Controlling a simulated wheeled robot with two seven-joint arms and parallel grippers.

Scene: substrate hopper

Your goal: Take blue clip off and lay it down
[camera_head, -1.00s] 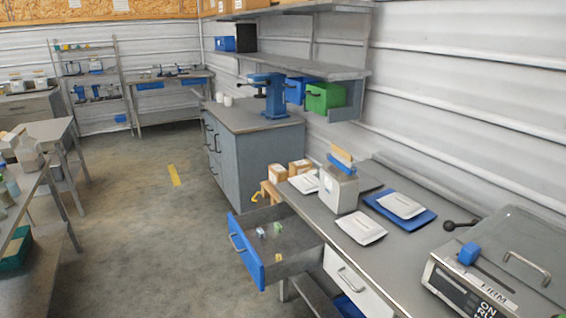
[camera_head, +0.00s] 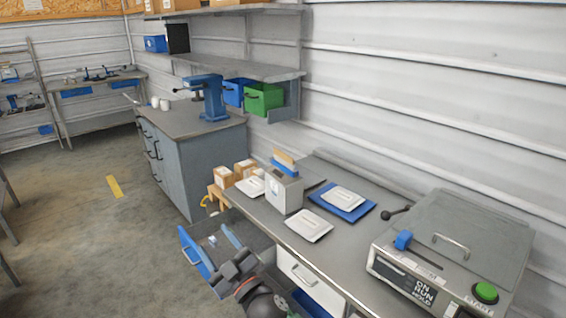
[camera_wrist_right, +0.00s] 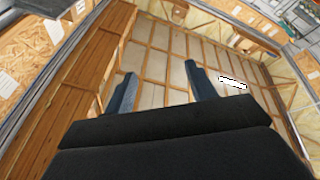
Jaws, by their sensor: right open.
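The blue clip (camera_head: 285,168) sits across the top of an upright pale bag (camera_head: 284,193) on the grey workbench, below the bag's tan upper edge. My left gripper is not in view.
Flat white packets lie around the bag, one on a blue tray (camera_head: 353,213). A machine (camera_head: 450,250) with a blue knob and green button fills the right of the bench. Cartons (camera_head: 224,177) stand behind the bag.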

